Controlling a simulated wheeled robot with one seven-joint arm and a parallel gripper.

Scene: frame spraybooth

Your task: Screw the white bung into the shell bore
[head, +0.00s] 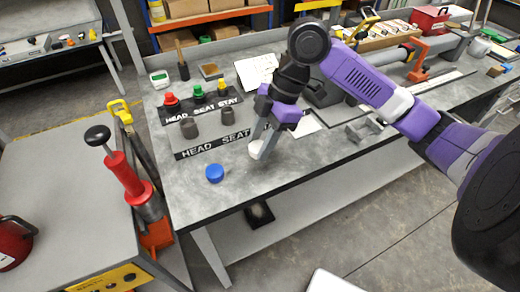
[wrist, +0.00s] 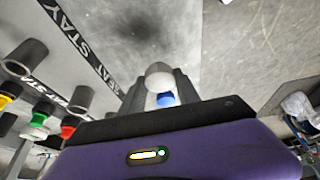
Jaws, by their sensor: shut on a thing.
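My gripper (head: 262,143) is shut on the white bung (head: 255,150), above the front part of the grey bench. The wrist view shows the white bung (wrist: 158,74) between my two fingertips. I cannot tell whether it touches the bench. Two dark grey shells (head: 190,128) (head: 228,117) stand on the labelled strip behind and left of my gripper, apart from the bung. Dark shells (wrist: 75,97) also show at the left of the wrist view. My gripper and arm hide part of the strip, and I cannot see clearly into the bores.
A blue cap (head: 214,173) lies near the bench's front edge, left of my gripper. Red (head: 170,99), green (head: 197,91) and yellow (head: 222,86) knobbed pieces stand on a black labelled rack behind. The bench (head: 245,185) is clear in front.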

